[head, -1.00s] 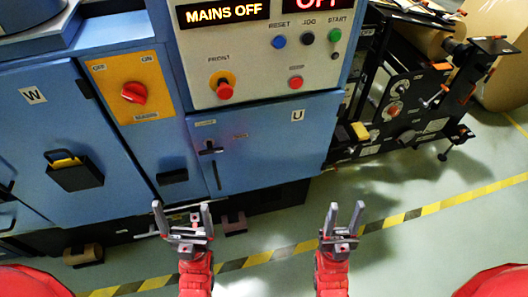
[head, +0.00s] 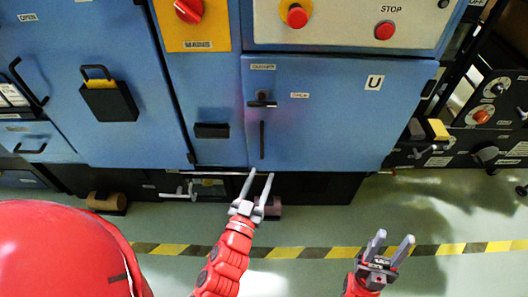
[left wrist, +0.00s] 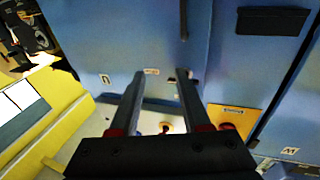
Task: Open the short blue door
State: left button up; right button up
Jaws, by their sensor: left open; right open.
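The short blue door (head: 335,125), marked U, sits shut under the control panel in the head view. On its left side are a black latch handle (head: 262,104) and a thin vertical black pull (head: 262,140). My left gripper (head: 258,180) is open and empty, its fingertips just below the door's lower left part in the picture. In the left wrist view the door (left wrist: 120,40) shows turned over, with the open fingers (left wrist: 160,75) pointing toward it and partly hiding the latch. My right gripper (head: 390,243) is open and empty, low right of the door.
The orange mains panel (head: 205,40) and the grey control panel (head: 345,25) are above. Black machinery (head: 485,130) stands at the right. A striped floor line (head: 310,252) crosses open floor in front.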

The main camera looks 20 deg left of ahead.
aim_at(262, 140)
pick_arm(q)
jog(key=a+f+n+g+y, duration=0.1)
jog(key=a+f+n+y, duration=0.1)
jog(key=a+f, duration=0.1)
jog(key=w, duration=0.5)
jog(key=w+a, duration=0.1)
jog(key=w, duration=1)
jog(key=shift+w+a+r, duration=0.2)
jog(key=shift+w+a, duration=0.1)
jog(key=shift+w, duration=0.1)
grip_shut()
dwell(0.5)
